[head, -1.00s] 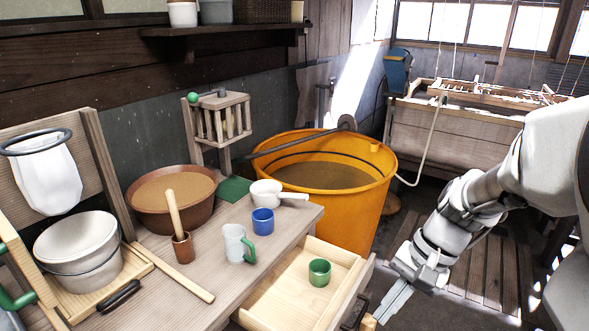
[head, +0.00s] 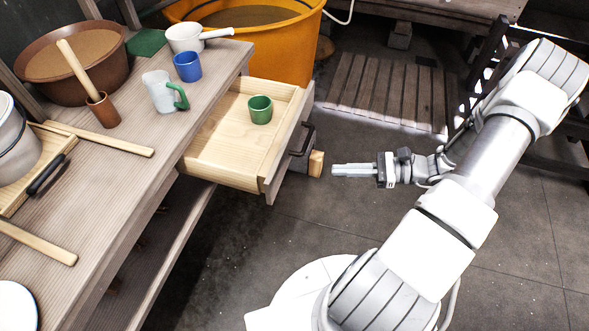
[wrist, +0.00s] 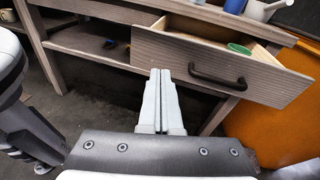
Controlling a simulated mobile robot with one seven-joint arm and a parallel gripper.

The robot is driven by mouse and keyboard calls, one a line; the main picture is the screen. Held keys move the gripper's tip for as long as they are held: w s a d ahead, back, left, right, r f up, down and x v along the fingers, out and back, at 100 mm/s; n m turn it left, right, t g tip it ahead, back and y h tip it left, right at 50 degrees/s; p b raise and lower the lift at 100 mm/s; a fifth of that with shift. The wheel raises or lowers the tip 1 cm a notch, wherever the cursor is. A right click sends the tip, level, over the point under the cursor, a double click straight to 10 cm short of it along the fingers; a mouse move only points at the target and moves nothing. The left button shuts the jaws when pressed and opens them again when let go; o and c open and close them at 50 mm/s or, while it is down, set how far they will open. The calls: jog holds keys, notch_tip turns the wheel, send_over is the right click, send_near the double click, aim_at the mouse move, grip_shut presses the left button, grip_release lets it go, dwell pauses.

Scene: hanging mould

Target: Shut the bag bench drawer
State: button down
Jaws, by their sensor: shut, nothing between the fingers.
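The bag bench (head: 110,190) stands at the left in the head view. Its drawer (head: 215,158) is pulled out toward the right, with a green cup (head: 260,110) inside. The drawer front (wrist: 205,65) faces my gripper in the wrist view and carries a dark bar handle (wrist: 217,78); the handle also shows in the head view (head: 304,140). My gripper (head: 335,170) is shut and empty, to the right of the drawer front and apart from it. In the wrist view its fingertips (wrist: 160,72) point at the front, left of the handle.
A white mug (head: 160,92), a blue cup (head: 187,67) and a white dipper (head: 186,37) stand on the bench top. An orange tub (head: 290,50) stands behind the drawer. A small wood block (head: 316,164) shows beside the drawer front. The floor around my gripper is clear.

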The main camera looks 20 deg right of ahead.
aim_at(285, 163)
notch_tip(285, 163, down, 4)
jog(key=d+m+t, duration=0.2)
jog(key=m+t, duration=0.1)
jog(key=t, duration=0.1)
jog(key=b+x, duration=0.1)
jog(key=x, duration=0.8)
jog(key=b+x, duration=0.1)
jog(key=x, duration=0.3)
jog(key=shift+a+f+b, duration=0.3)
jog(key=shift+a+b, duration=0.05)
jog(key=shift+w+a, duration=0.25)
jog(key=shift+a, duration=0.05)
